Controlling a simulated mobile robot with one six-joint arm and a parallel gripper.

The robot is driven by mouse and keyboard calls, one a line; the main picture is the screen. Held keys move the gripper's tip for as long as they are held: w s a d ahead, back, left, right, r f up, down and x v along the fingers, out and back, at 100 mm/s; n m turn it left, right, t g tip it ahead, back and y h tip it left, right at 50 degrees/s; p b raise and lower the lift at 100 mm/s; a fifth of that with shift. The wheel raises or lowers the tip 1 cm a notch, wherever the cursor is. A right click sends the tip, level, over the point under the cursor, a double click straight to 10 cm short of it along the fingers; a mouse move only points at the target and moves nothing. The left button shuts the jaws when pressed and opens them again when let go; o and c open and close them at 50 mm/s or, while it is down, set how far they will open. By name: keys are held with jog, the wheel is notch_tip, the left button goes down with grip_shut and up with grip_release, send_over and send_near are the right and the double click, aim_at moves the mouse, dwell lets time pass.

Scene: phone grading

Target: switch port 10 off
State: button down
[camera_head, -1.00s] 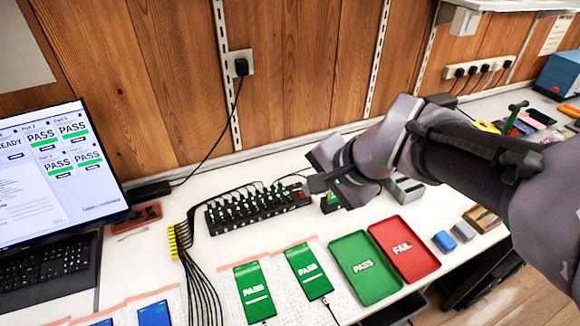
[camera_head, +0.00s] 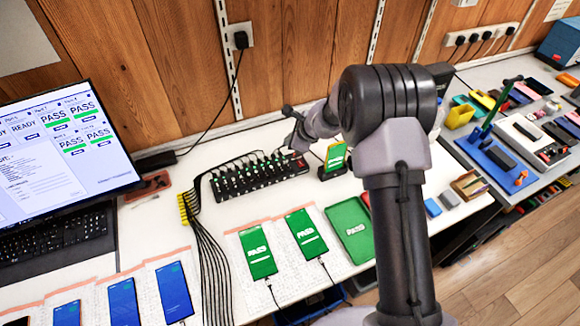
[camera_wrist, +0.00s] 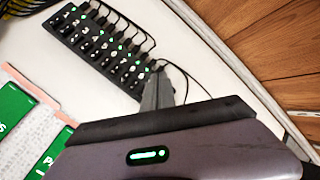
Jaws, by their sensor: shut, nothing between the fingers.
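The black powered USB hub (camera_head: 258,178) lies on the white bench with cables plugged along it. In the wrist view the hub (camera_wrist: 98,50) shows a row of white port numbers and several lit green lights. My gripper (camera_wrist: 158,76) is shut and empty, its fingertips by the hub's high-numbered end. They appear just above or beside that end; I cannot tell whether they touch it. The fingers cover part of that end, and I cannot make out port 10's switch or light clearly. In the head view my gripper (camera_head: 298,140) is at the hub's right end.
A phone with a green and yellow screen stands in a dock (camera_head: 334,162) right of the hub. Green-screen phones (camera_head: 258,252) lie in front. The monitor (camera_head: 60,150) is at left. The green tray (camera_head: 352,230) is at front right, the red tray mostly hidden by my arm.

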aim_at(291, 169)
jog(key=f+b, duration=0.5)
jog(key=b, duration=0.1)
jog(key=s+f+b, duration=0.1)
jog(key=f+b, duration=0.2)
jog(key=shift+s+d+f, duration=0.1)
jog(key=shift+d+f, duration=0.15)
jog(key=shift+f, duration=0.1)
dwell(1.7)
jog(key=shift+f+b, duration=0.4)
jog(key=shift+b, duration=0.2)
jog(key=shift+s+f+b, duration=0.1)
jog(key=shift+f+b, duration=0.2)
jog(key=shift+b, duration=0.1)
dwell(0.5)
jog(key=shift+r+p, duration=0.75)
